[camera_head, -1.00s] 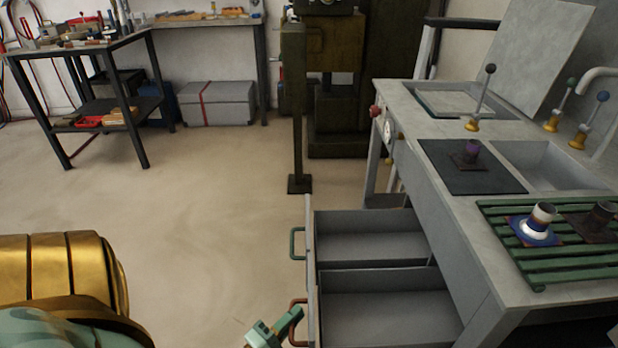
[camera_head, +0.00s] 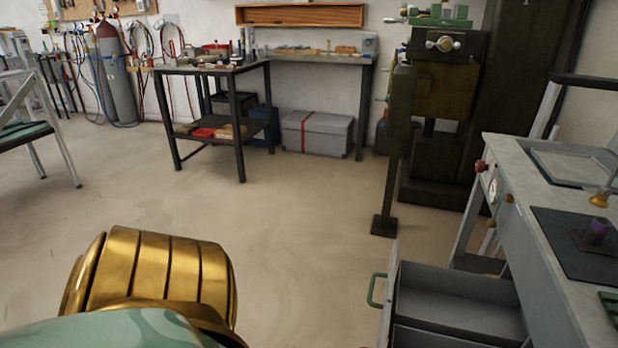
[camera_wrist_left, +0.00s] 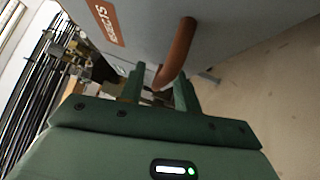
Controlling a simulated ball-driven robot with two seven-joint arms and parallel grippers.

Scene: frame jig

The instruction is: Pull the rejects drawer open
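The rejects drawer's grey front (camera_wrist_left: 130,20), with an orange label reading REJECTS, fills the top of the left wrist view. Its orange-brown bar handle (camera_wrist_left: 179,55) reaches down between the fingers of my left gripper (camera_wrist_left: 159,88). The fingers are apart, with visible space beside the handle, so the gripper looks open around it. In the head view a sliver of this pulled-out drawer (camera_head: 440,342) shows at the bottom edge; its handle and my left gripper are out of that view. My right gripper is not in view.
Another open grey drawer (camera_head: 455,293) with a green handle (camera_head: 376,290) stands beyond it, under the grey bench (camera_head: 560,235). A dark post (camera_head: 391,170) stands on the floor past the drawers. The floor (camera_head: 300,230) left of them is clear.

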